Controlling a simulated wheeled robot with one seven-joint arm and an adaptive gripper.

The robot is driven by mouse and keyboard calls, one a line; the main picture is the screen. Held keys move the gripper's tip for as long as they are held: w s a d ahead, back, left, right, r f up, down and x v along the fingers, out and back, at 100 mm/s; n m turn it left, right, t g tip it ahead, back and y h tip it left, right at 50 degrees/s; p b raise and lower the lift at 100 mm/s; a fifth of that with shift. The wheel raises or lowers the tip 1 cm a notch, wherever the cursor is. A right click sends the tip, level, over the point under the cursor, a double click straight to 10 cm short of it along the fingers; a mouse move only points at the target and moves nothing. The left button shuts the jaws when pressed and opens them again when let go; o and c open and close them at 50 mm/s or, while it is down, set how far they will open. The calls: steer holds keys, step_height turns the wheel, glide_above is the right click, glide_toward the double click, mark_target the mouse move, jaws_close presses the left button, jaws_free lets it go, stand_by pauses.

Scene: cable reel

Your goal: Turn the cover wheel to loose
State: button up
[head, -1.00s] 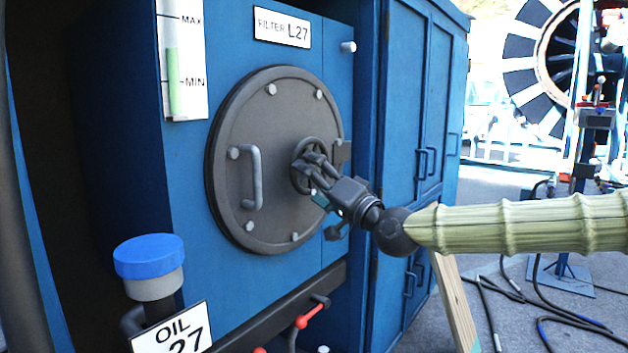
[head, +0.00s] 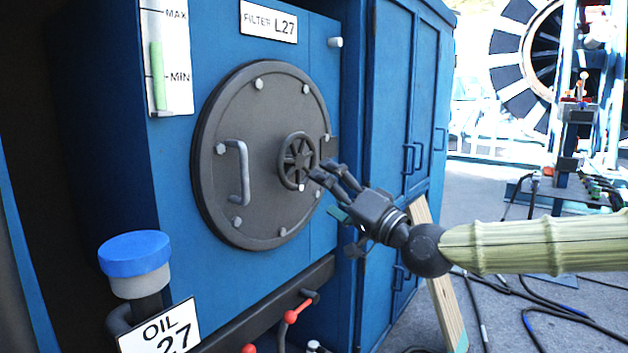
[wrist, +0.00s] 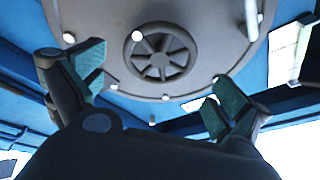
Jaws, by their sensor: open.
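The cover wheel (head: 298,161) is a small dark spoked handwheel at the middle right of the round grey filter cover (head: 262,205) in the head view. A pale knob sits on its lower rim. My gripper (head: 328,173) is open and empty, just right of the wheel and apart from it. In the wrist view the wheel (wrist: 160,55) shows whole, beyond and between my two spread fingers with teal pads. Nothing is between the pads. No loose or tight marking is readable on the wheel.
A grey bar handle (head: 241,172) stands out left of the wheel. A blue-capped oil filler (head: 135,255) and red-ended levers (head: 291,316) are below. A wooden plank (head: 440,285) leans at the right, and cables lie on the floor.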

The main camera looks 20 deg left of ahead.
steer(key=shift+v, duration=1.75)
steer(key=shift+f, duration=0.1)
